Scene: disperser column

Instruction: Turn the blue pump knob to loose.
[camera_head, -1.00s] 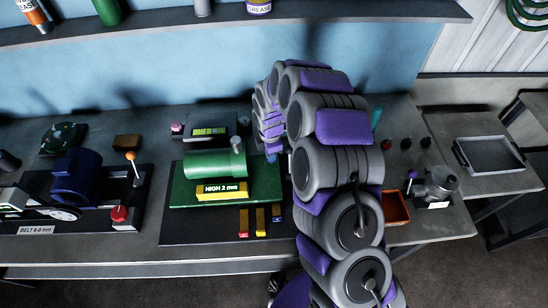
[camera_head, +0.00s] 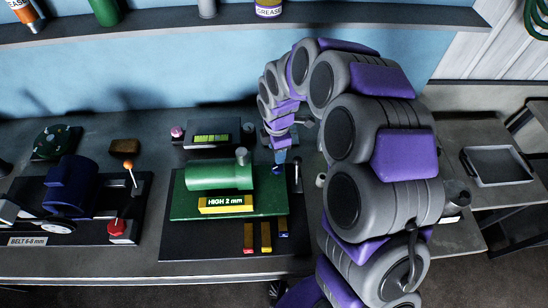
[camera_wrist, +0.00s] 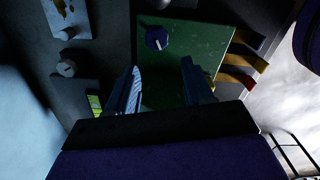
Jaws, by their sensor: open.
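The blue pump knob (camera_wrist: 157,38) shows in the wrist view as a round dial with a white mark, near the upper left corner of the green plate (camera_wrist: 205,45). My gripper (camera_wrist: 160,68) is open and empty, its two fingers spread apart over the plate. The knob lies ahead of the fingertips, roughly in line with the gap, and is not between them. In the head view my gripper (camera_head: 280,160) hangs near the right end of the green cylinder (camera_head: 220,175); I cannot pick the knob out clearly from the blue there.
A small display box (camera_head: 212,137) stands behind the plate. A yellow "HIGH 2 mm" block (camera_head: 226,204) and several coloured bars (camera_head: 266,237) lie in front. A blue motor (camera_head: 72,185) with a red button (camera_head: 122,230) is at left. A grey tray (camera_head: 500,165) is at right.

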